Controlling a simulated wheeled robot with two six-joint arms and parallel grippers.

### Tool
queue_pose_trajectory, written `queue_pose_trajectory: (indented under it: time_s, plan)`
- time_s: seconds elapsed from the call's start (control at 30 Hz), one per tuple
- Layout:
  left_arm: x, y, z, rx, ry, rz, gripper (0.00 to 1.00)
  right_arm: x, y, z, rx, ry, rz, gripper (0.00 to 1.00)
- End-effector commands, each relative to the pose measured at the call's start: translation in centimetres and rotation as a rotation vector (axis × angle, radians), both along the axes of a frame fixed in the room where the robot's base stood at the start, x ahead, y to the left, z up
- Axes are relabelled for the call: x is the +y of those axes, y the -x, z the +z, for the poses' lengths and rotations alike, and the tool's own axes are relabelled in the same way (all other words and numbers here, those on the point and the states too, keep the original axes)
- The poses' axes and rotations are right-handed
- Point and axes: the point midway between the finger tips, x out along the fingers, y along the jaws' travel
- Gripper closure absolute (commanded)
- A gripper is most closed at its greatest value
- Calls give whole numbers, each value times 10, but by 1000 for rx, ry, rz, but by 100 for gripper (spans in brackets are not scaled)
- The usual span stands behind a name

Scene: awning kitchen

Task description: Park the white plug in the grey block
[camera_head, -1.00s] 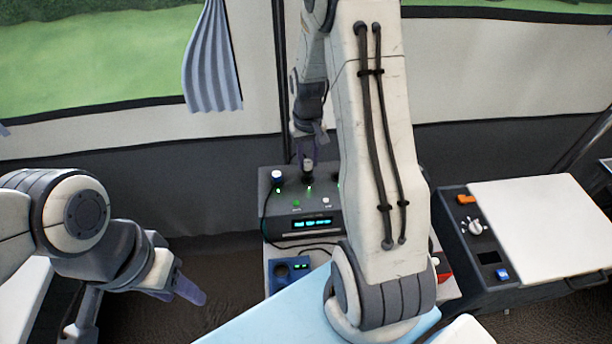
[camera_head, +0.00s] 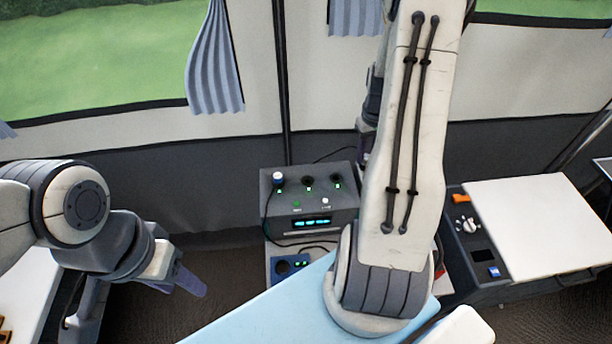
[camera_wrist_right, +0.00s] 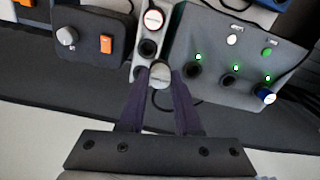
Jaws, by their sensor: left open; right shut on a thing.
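In the right wrist view, my right gripper (camera_wrist_right: 160,84) is shut on the white plug (camera_wrist_right: 160,70), whose round pale top shows between the fingertips. The grey block (camera_wrist_right: 167,32) is narrow and pale, with dark round holes and a round white-and-red cap. The plug appears over or near its end; I cannot tell the height or whether they touch. In the head view, my right arm hides the gripper, the plug and most of the block. My left gripper (camera_head: 188,284) is open and empty at the left, away from the plug.
A dark box (camera_head: 340,200) with green lights holds a blue-and-white plug (camera_head: 278,178); its other two sockets look empty. A blue socket unit (camera_head: 290,266) stands below it. A dark control panel (camera_head: 462,240) with an orange switch is at right. Cords run around the box.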

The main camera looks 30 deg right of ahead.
Motion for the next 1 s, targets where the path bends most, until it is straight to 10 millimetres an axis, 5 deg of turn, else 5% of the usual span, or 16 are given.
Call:
queue_pose_trajectory:
  time_s: [0.13, 0.33, 1.0]
  plan:
    - [0, 0, 5, 0, 0, 0, 50, -25, 16, 1, 1, 0, -5, 100]
    - [0, 0, -17, 0, 0, 0, 50, -21, 13, -30, 2, -2, 1, 100]
    - [0, 0, -16, 0, 0, 0, 50, -21, 13, -33, 0, 0, 1, 100]
